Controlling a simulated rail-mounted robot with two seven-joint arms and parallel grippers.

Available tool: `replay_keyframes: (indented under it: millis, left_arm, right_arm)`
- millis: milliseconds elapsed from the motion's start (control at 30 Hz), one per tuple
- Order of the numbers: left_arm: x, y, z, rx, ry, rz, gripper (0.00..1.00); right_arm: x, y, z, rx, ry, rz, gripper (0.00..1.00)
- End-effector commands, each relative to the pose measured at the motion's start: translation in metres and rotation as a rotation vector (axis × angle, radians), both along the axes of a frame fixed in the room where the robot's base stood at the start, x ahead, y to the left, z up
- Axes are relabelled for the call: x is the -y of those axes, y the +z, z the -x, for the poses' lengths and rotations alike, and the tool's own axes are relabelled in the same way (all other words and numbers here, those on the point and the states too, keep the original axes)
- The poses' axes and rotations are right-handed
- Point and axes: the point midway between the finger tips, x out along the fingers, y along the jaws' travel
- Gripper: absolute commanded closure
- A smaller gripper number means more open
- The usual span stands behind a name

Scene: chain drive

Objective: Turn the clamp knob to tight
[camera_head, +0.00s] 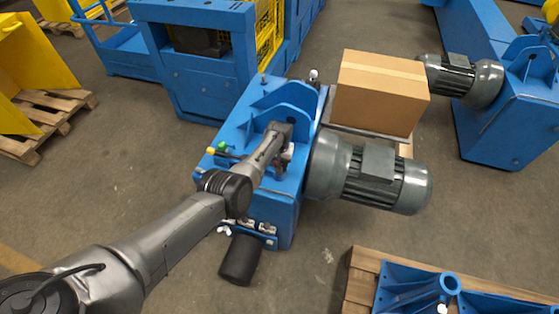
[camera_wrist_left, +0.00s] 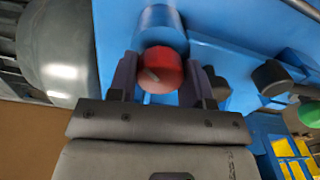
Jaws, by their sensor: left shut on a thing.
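In the head view my left gripper (camera_head: 285,150) is over the blue machine housing (camera_head: 290,200), and my arm hides the knob there. I cannot read the knob's setting. My right gripper is not in view.
A grey motor (camera_head: 375,175) is mounted at the housing's right side. A cardboard box (camera_head: 382,90) stands behind it on a pallet. A green knob (camera_head: 223,147) sits at the housing's left edge. A black cylinder (camera_head: 241,258) hangs at the front.

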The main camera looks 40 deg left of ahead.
Motion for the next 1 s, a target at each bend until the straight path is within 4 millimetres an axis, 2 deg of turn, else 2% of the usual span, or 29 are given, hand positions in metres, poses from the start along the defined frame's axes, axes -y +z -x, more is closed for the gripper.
replay_keyframes:
  millis: [1000]
  left_arm:
    - [-0.0006, -0.0009, 0.0004, -0.002, -0.966, -0.001, 0.79]
  right_arm:
    - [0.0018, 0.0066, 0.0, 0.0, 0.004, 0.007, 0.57]
